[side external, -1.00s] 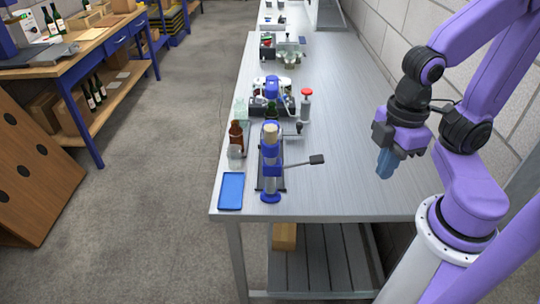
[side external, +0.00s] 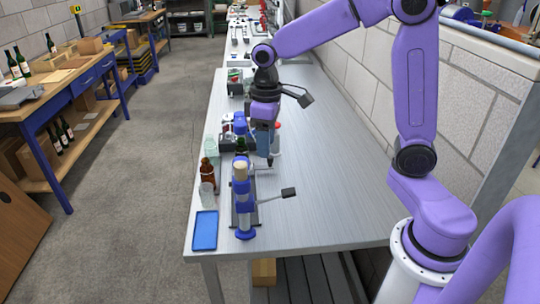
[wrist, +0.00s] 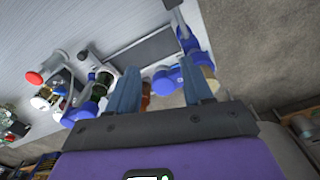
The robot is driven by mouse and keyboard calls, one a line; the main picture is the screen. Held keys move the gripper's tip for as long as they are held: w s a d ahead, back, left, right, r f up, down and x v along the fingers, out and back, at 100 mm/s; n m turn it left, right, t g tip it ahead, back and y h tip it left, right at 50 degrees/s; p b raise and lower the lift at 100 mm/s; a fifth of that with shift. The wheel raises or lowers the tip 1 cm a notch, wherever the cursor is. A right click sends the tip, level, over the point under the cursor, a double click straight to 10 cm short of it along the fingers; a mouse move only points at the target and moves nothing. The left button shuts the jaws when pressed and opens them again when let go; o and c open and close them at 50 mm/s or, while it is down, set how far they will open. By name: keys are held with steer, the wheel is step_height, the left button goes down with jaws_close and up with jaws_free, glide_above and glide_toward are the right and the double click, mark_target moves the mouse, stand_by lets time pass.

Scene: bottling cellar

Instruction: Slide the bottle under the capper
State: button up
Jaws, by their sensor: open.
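A capper (side external: 244,205) with blue parts, a tan top and a black-ended side lever stands near the table's front end in the side view. It also shows in the wrist view (wrist: 185,42), beyond my fingers. A dark green bottle (side external: 241,146) stands behind it, partly hidden; it shows left of my fingers in the wrist view (wrist: 103,82). A brown bottle (side external: 208,172) stands left of the capper. My gripper (side external: 267,158) is open and points down, right of the green bottle and behind the capper. Nothing is clearly held between its fingers (wrist: 160,90).
A clear glass (side external: 207,195) and a blue tray (side external: 205,230) are at the table's left edge. A second blue device (side external: 240,124) and a red-topped item (wrist: 33,78) stand near the gripper. The table's right side is clear.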

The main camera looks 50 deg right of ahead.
steer(key=w+d+f+m, duration=0.1)
steer(key=w+d+m, duration=0.2)
steer(key=w+d, duration=0.5)
steer(key=w+d+f+m, duration=0.25)
steer(key=w+d, duration=0.35)
steer(key=d, duration=0.4)
steer(key=f, duration=1.6)
steer(key=shift+s+d+f, duration=0.1)
steer(key=shift+s+f, duration=0.1)
steer(key=shift+f, duration=0.1)
jaws_close()
